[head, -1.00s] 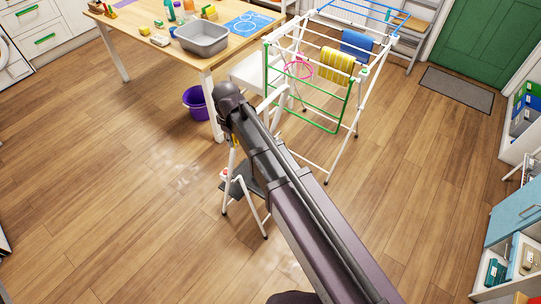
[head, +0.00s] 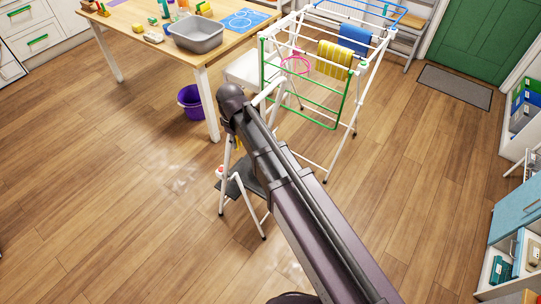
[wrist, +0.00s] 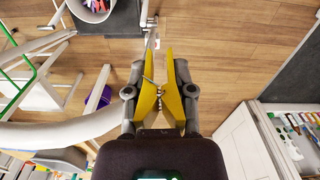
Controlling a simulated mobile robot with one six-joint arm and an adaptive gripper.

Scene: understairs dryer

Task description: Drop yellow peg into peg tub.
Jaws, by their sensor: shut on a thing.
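My gripper (wrist: 160,92) is shut on the yellow peg (wrist: 148,102), a clothes peg with a metal spring, in the wrist view. The peg's two long yellow arms point up the picture, clear of anything else. A round, pale-rimmed tub (wrist: 90,14) with several coloured pegs in it is at the top left of the wrist view, cut by the picture edge. It looks like the peg tub and stands apart from the gripper. In the head view my arm hides most of the gripper, and I cannot make out the tub.
A white-legged step stool (head: 246,205) stands beneath my arm. The drying rack (head: 318,112), with yellow and blue cloths, is behind it. A table (head: 130,30) with a grey basin (head: 195,42) and a purple bucket (head: 190,101) are to the left. Floor at lower left is clear.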

